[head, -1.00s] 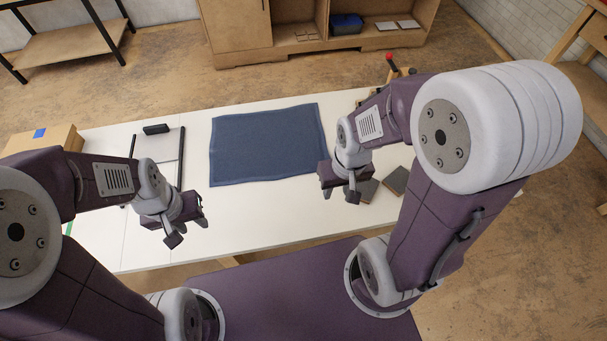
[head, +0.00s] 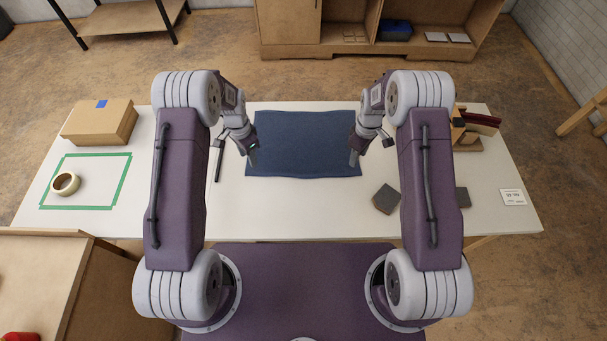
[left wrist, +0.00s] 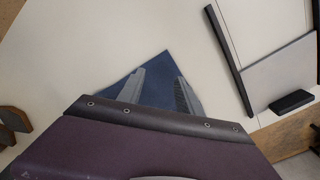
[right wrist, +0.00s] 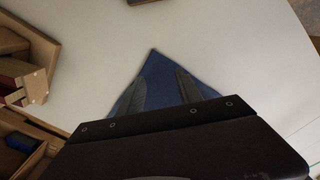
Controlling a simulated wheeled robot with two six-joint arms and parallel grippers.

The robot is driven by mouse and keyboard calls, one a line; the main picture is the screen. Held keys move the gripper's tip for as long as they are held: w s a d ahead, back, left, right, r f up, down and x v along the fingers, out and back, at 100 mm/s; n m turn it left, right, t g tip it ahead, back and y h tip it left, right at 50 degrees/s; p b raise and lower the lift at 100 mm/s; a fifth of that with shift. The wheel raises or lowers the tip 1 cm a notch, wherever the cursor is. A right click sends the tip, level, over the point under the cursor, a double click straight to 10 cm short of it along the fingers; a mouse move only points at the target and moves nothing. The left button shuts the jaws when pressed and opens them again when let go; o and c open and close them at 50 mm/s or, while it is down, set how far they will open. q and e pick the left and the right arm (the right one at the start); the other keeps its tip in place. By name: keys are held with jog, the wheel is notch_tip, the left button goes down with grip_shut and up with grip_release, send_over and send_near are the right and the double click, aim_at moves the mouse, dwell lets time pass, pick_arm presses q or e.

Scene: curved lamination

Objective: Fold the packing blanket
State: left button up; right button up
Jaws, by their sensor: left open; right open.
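The dark blue packing blanket (head: 303,145) lies flat and spread out on the white table. My left gripper (head: 252,158) is at its left edge close to the near left corner. My right gripper (head: 354,158) is at its right edge close to the near right corner. Both grippers are open. In the left wrist view a blanket corner (left wrist: 155,88) shows between the two grey fingers. In the right wrist view another corner (right wrist: 158,85) shows between the fingers. I cannot tell whether the fingertips touch the cloth. My forearms hide some of the table beside the blanket.
A cardboard box (head: 100,121) and a tape roll (head: 65,183) inside a green taped outline are at the left. A grey block (head: 386,199) lies right of the blanket's near corner. A wooden holder (head: 464,136) stands at the right. The table in front of the blanket is clear.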

aim_at(253, 172)
pick_arm(q)
notch_tip(253, 172, down, 8)
jog(key=shift+w+r, duration=0.15)
jog(key=shift+r, duration=0.05)
pick_arm(e)
notch_tip(253, 172, down, 8)
jog(key=shift+w+r, duration=0.15)
jog(key=shift+r, duration=0.05)
pick_arm(q)
jog(key=shift+f, duration=0.15)
pick_arm(e)
jog(key=shift+f, duration=0.15)
pick_arm(q)
grip_shut()
pick_arm(e)
grip_shut()
